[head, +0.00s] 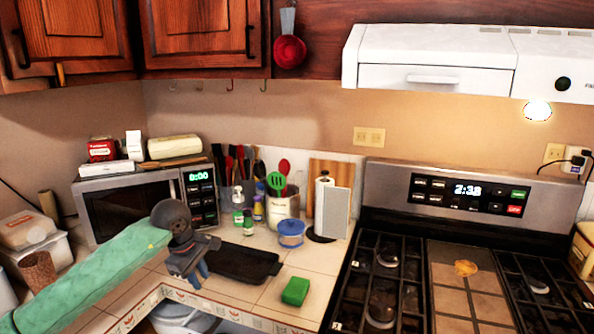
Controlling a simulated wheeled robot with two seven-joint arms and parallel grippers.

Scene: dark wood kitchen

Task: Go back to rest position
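My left arm comes in from the left in a green sleeve, and my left gripper (198,281) points down over the counter in front of the microwave. Nothing shows held in it, but the gap between its fingers is not clear. The dark tray (245,264) lies just to the right of the gripper on the tiled counter. My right gripper is not in view.
A microwave (150,200) with packages on top stands behind my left arm. A green sponge (295,291), a blue-lidded jar (291,234), a utensil crock (282,210) and a paper towel holder (331,208) stand on the counter. The stove (468,270) is at right, with a food piece on its griddle.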

